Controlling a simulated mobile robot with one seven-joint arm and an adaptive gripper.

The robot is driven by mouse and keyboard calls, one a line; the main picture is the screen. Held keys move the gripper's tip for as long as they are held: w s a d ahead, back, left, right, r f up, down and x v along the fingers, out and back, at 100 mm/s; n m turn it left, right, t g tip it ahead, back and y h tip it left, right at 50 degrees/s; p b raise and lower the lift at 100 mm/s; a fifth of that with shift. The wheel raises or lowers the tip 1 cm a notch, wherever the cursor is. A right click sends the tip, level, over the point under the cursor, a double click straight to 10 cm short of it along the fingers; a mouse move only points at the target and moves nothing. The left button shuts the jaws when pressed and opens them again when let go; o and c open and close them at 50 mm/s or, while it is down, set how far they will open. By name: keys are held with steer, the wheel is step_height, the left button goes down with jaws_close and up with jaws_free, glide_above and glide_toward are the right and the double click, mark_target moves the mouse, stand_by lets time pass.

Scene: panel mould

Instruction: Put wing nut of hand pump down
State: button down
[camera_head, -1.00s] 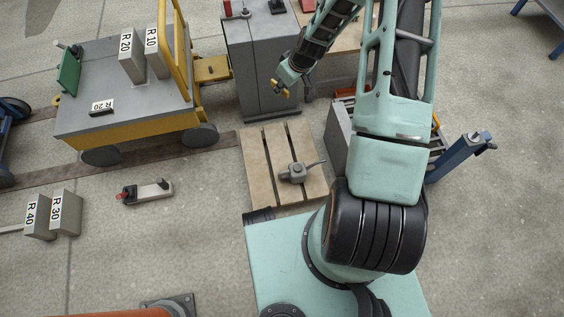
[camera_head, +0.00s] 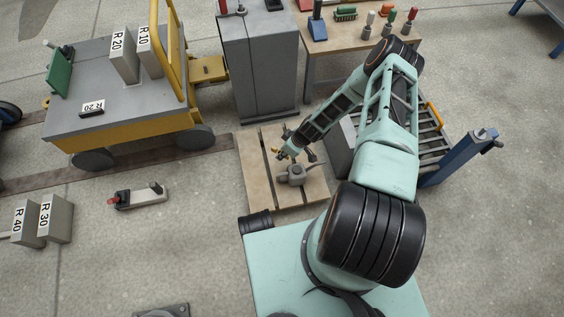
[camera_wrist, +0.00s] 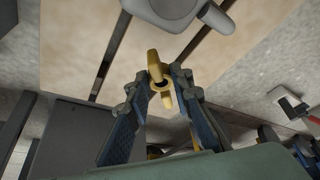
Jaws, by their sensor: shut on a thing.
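A brass-yellow wing nut (camera_wrist: 159,80) is held between the fingertips of my gripper (camera_wrist: 160,88) in the wrist view. In the head view my gripper (camera_head: 279,154) is low over the wooden pallet (camera_head: 257,190), just behind the hand pump (camera_head: 294,175). The grey hand pump stands on the pallet, and its rounded body (camera_wrist: 180,8) shows at the top edge of the wrist view, apart from the wing nut. I cannot tell whether the wing nut touches the pallet.
A grey cabinet (camera_head: 262,65) stands behind the pallet. A yellow cart (camera_head: 130,130) is to the left. A grey case (camera_head: 340,147) and a roller rack (camera_head: 432,135) are at the right. A workbench (camera_head: 345,45) with tools is at the back. The pallet's left part is bare.

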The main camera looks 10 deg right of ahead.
mark_target(280, 162)
steer(key=shift+f+b, duration=1.05)
steer(key=shift+f, duration=2.05)
steer(key=shift+f, duration=0.1)
steer(key=c, duration=1.7)
jaws_free()
steer(key=p+v, duration=0.4)
steer(key=v, duration=0.8)
steer(key=shift+p, duration=0.3)
